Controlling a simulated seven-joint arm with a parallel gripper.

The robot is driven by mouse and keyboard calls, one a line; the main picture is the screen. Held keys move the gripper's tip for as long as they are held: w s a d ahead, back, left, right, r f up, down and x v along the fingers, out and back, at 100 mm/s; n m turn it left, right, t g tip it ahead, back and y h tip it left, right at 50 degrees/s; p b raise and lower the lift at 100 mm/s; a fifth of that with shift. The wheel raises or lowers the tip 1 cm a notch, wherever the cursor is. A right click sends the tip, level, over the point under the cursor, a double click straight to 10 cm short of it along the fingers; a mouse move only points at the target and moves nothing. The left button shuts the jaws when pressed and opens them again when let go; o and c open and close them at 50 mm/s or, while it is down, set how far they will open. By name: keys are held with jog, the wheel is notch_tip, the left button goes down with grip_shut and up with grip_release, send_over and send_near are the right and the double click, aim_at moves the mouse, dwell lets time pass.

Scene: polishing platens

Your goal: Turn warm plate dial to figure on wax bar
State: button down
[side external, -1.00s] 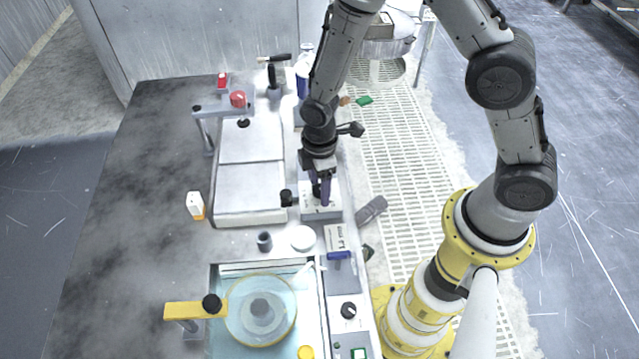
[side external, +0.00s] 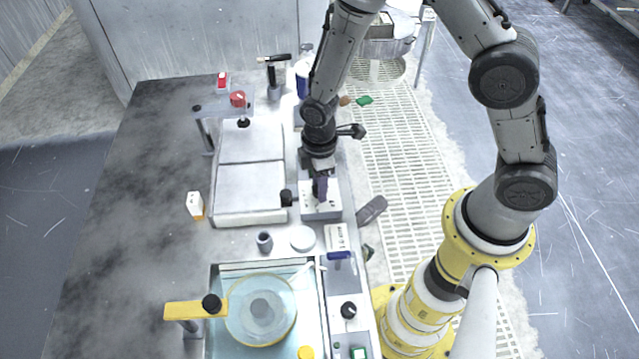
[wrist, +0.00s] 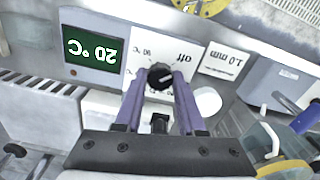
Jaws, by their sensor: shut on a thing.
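The warm plate dial (wrist: 160,76) is a dark round knob on a white panel, seen in the wrist view. The purple fingers of my gripper (wrist: 162,80) are shut on it, one on each side. Upside-down marks "off" and "90" show beside the dial; its pointer is too small to read. A green display (wrist: 93,50) reads 20 °C. In the side view my gripper (side external: 320,199) reaches down onto the white control box (side external: 322,213) and hides the dial. A small white block with an orange base (side external: 195,204), perhaps the wax bar, stands left; no figure is legible.
Pale flat plates (side external: 250,187) lie left of the control box. A small grey cup (side external: 264,242) and a white round disc (side external: 302,238) stand in front. A water basin with a round platen (side external: 260,310) is nearer the camera. A "1.0 mm" card (wrist: 225,61) lies beside the panel.

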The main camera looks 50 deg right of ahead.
jog(key=m, duration=1)
jog(key=shift+r+m, duration=0.1)
jog(key=shift+m, duration=0.2)
dwell(0.5)
jog(key=c, duration=0.5)
grip_release()
notch_tip(320, 180, up, 14)
